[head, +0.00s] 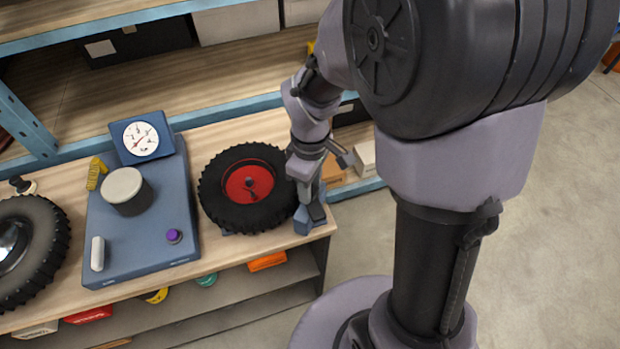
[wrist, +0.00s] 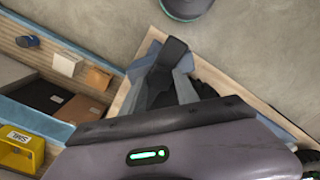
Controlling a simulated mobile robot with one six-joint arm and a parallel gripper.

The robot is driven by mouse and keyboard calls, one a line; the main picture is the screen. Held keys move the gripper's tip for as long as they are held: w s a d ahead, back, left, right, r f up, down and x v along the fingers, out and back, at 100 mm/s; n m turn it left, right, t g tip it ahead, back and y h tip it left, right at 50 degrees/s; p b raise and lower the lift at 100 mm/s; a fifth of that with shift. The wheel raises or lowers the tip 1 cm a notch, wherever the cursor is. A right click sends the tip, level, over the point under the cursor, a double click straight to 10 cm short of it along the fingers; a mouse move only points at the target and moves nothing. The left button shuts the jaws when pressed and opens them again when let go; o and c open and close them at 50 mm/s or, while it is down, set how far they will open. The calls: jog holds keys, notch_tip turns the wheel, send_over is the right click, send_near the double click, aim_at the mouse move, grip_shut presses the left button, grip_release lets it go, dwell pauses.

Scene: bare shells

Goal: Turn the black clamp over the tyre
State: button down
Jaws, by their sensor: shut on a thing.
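The tyre (head: 222,193), black with a red hub, lies flat on the workbench near its right end. A blue clamp base (head: 302,224) stands beside it at the bench corner. The black clamp (head: 318,212) shows as a short dark bar there, on the side away from the hub. It also shows in the wrist view (wrist: 172,50), with blue-grey parts around it. My gripper (head: 311,194) points down at the tyre's right edge and is shut on the black clamp. My wrist hides part of the tyre's right side, and the fingertips are hard to make out.
A blue fixture (head: 150,235) with a dial gauge (head: 141,138) and a grey knob stands left of the tyre. A second tyre (head: 45,240) is at the far left. Shelves (head: 250,60) with boxes stand behind. Open floor (head: 560,230) lies right of the bench.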

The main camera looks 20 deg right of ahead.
jog(key=n+p, duration=0.2)
jog(key=n, duration=0.2)
jog(key=shift+r+n, duration=0.1)
jog(key=shift+n, duration=0.2)
jog(key=shift+n+p, duration=1.05)
jog(key=shift+n, duration=1.15)
jog(key=c, duration=0.9)
grip_release()
jog(key=shift+c, duration=0.2)
notch_tip(320, 180, up, 17)
jog(key=p, duration=0.4)
jog(key=shift+p, duration=0.35)
